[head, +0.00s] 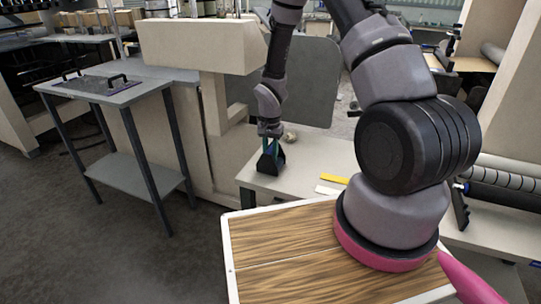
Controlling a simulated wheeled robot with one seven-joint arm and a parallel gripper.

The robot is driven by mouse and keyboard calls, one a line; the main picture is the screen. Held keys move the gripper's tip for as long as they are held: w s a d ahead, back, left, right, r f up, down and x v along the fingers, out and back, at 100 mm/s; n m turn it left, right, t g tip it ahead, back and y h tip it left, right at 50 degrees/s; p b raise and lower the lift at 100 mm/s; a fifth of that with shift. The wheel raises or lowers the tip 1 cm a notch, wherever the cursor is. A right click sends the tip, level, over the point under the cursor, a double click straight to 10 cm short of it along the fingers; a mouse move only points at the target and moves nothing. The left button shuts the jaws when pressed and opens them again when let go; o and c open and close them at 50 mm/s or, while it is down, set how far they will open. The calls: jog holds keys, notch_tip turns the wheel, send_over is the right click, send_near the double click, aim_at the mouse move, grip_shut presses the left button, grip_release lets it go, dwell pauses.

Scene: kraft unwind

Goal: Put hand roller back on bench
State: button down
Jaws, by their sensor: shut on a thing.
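My gripper (270,162) is at the lower end of my arm, in the middle of the head view, pointing down over the left part of a pale bench (290,183). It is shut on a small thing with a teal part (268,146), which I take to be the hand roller. Most of that thing is hidden by the dark fingers, so its roller end is not clear. The gripper is low, close to the bench top; I cannot tell whether the held thing touches it.
A yellow strip (334,179) and a white strip (327,190) lie on the bench right of my gripper. A small beige round thing (290,137) is behind. A grey side table (125,95) with a handled plate stands left. Machine panels rise behind the bench.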

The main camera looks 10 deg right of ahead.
jog(key=shift+s+f, duration=0.25)
jog(key=shift+f, duration=0.35)
jog(key=c, duration=0.7)
grip_release()
jog(key=shift+d, duration=0.1)
jog(key=s+d+r+n+t, duration=0.1)
jog(key=s+d+r+t, duration=0.15)
jog(key=r, duration=1.45)
jog(key=s+d+r+t, duration=0.1)
jog(key=s+d+r, duration=0.15)
jog(key=r, duration=1.45)
jog(key=s+r+t, duration=0.1)
jog(key=s+r, duration=0.3)
jog(key=s, duration=0.1)
jog(key=s+r+n+t+y, duration=0.1)
jog(key=s+r, duration=0.3)
jog(key=s, duration=0.2)
jog(key=s+d+r+n+t+y, duration=0.1)
jog(key=s+r, duration=0.4)
jog(key=shift+s+t, duration=0.35)
